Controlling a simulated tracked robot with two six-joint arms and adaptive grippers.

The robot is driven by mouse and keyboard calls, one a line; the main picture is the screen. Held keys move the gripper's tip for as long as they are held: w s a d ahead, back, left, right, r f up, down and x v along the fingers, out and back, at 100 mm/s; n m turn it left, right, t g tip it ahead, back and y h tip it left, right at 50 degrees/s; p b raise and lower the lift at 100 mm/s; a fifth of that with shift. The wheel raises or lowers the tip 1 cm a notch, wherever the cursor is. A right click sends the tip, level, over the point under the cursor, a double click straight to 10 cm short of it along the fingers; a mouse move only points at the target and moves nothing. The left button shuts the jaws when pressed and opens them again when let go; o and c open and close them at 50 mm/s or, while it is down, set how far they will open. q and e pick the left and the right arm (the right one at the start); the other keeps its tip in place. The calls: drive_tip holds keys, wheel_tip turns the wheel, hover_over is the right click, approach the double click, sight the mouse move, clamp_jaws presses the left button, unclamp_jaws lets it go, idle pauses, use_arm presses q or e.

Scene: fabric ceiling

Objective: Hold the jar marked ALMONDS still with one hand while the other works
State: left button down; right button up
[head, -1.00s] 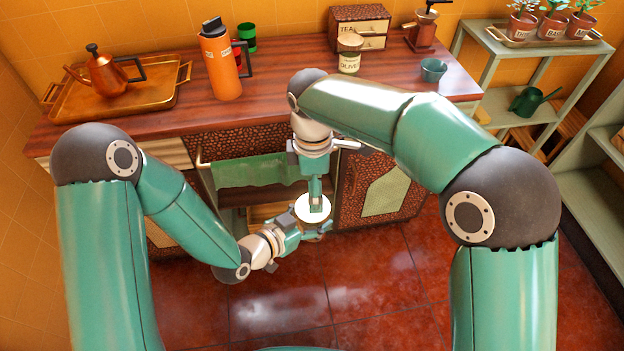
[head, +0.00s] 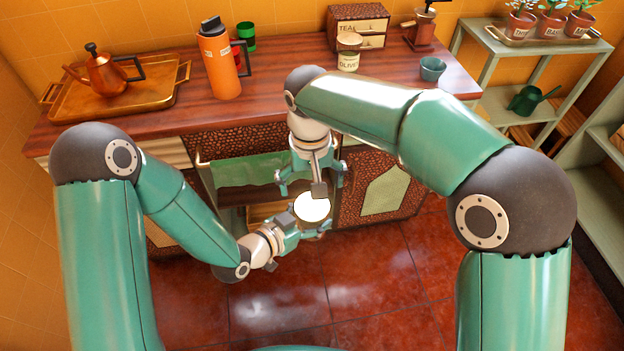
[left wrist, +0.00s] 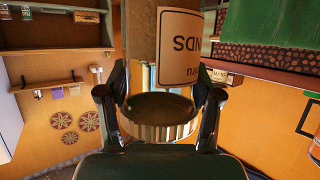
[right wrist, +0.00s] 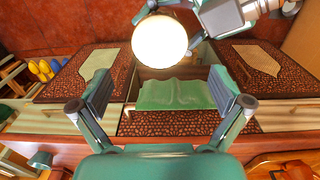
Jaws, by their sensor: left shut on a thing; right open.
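The jar (head: 312,207) is held upright in front of the counter, its pale round top facing up. In the left wrist view its label (left wrist: 186,42) shows upside down, with only the letters NDS of the name readable. My left gripper (head: 309,227) is shut on the jar from the side, and its fingers (left wrist: 162,97) flank it in the left wrist view. My right gripper (head: 312,180) is open and empty just above the jar, apart from it. The right wrist view shows the pale top (right wrist: 160,42) beyond its spread fingers (right wrist: 160,93).
The wooden counter (head: 290,95) carries an orange flask (head: 220,65), a copper kettle on a tray (head: 70,108), an OLIVES jar (head: 348,55) and a small green cup (head: 432,69). A green cloth (head: 245,171) hangs at the cabinet front. The tiled floor (head: 370,270) below is clear.

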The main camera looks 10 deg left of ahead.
sight(313, 205)
wheel_tip(313, 205, down, 7)
drive_tip(key=shift+w, duration=0.1)
idle(0.3)
drive_tip(key=c, duration=1.2)
drive_tip(key=shift+o, duration=0.2)
drive_tip(key=shift+n, duration=0.9)
drive_tip(key=shift+d, duration=0.1)
drive_tip(key=shift+r, duration=0.25)
drive_tip(key=shift+r, duration=0.9)
